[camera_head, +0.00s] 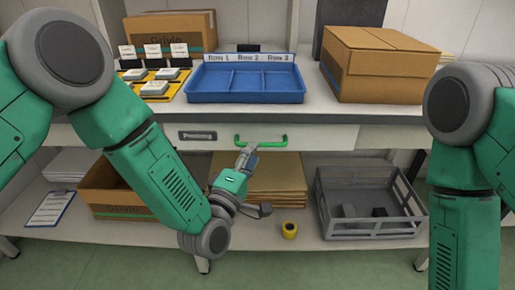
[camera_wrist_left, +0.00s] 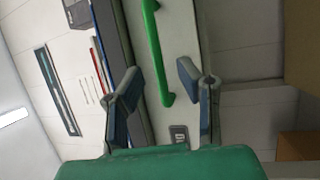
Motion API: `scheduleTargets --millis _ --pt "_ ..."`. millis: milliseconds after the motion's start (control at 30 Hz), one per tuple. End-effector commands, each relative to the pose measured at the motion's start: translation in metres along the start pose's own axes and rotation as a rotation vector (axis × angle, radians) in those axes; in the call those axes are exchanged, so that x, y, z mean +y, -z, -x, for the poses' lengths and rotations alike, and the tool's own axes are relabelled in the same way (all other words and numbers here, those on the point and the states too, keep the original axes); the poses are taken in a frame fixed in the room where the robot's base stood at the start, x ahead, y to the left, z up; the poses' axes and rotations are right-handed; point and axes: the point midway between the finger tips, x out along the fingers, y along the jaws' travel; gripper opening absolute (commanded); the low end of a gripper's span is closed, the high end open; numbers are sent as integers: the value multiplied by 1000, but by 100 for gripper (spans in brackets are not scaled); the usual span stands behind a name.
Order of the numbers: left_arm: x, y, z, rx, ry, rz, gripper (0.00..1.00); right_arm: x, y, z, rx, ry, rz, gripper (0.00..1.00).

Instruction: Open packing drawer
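The packing drawer (camera_head: 340,138) has a pale front under the worktop, with a dark label (camera_head: 197,135) at its left, and looks shut. Its green bar handle (camera_head: 260,142) runs level across the front. The handle also shows in the left wrist view (camera_wrist_left: 154,45), lengthwise between the finger lines. My left gripper (camera_head: 247,157) is just below and in front of the handle. In the left wrist view the fingers of my left gripper (camera_wrist_left: 158,70) are apart with nothing held. I cannot tell whether they reach around the handle. My right gripper is outside the frames.
On the worktop stand a blue three-part tray (camera_head: 245,97), a cardboard box (camera_head: 375,65) and a yellow mat with white cards (camera_head: 155,90). The lower shelf holds a grey crate (camera_head: 370,230), an open carton (camera_head: 105,200), flat cardboard (camera_head: 285,175) and a yellow tape roll (camera_head: 289,230).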

Motion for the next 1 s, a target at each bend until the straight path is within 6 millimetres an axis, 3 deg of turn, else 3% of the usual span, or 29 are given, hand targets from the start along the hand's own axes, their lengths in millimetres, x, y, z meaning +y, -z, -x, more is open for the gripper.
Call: scheduleTargets --millis 233,600,633,700,1000 --pt "0 -1 -31 -1 -1 -1 31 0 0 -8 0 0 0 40" --pt "0 0 -37 0 1 -1 31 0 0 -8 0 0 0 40" --pt "0 0 -37 0 1 -1 24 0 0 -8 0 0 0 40" --pt "0 0 -37 0 1 -1 0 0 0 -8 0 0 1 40" --pt "-1 0 -36 0 4 -2 0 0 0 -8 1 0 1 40"
